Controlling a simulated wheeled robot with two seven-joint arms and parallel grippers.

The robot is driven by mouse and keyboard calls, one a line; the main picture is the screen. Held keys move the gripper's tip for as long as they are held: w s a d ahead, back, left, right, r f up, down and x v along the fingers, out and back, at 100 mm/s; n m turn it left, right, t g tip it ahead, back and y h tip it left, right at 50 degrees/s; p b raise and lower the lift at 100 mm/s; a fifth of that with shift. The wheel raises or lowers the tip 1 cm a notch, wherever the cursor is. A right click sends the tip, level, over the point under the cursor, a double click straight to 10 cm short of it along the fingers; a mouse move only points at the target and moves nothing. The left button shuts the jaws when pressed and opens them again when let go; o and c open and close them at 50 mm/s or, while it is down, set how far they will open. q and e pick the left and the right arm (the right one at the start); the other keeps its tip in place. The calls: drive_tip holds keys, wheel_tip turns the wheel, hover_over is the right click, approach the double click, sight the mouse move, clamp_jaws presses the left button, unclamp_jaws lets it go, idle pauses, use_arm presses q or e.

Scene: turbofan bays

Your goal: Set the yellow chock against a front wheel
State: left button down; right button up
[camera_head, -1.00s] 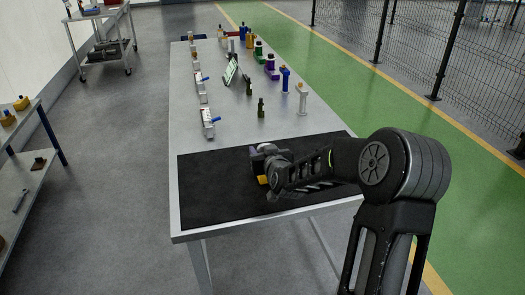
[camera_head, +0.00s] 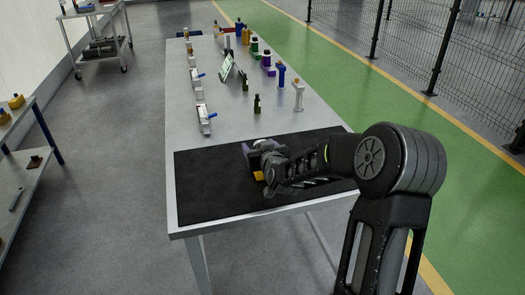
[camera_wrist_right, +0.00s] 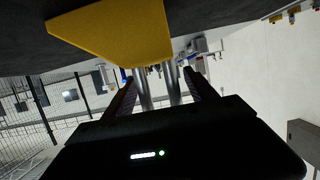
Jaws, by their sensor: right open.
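The yellow chock (camera_head: 259,176) lies on the black mat at the near end of the table, mostly hidden by my right gripper in the head view. In the right wrist view the chock (camera_wrist_right: 115,35) is large at the top, a yellow block with slanted sides, close to the fingers. My right gripper (camera_head: 253,158) is low over the mat at the chock. In the wrist view the right gripper (camera_wrist_right: 160,75) has its dark fingers apart, with two silver cylinders showing between them. I cannot tell whether the fingers straddle the chock. My left gripper is out of view.
The black mat (camera_head: 205,190) is bare on its left. Bottles and fittings stand in rows on the table (camera_head: 225,120) beyond it. A wheeled trolley (camera_head: 96,40) stands at the back left, a shelf (camera_head: 20,165) at the left. A fence (camera_head: 440,60) runs along the right.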

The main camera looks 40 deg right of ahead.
drive_tip(key=shift+s+a+r, duration=0.1)
drive_tip(key=shift+s, duration=0.15)
drive_tip(key=b+v, duration=0.1)
drive_tip(key=v, duration=1)
drive_tip(key=shift+s+b, duration=0.2)
drive_tip(key=shift+b, duration=0.1)
drive_tip(key=shift+c, duration=0.6)
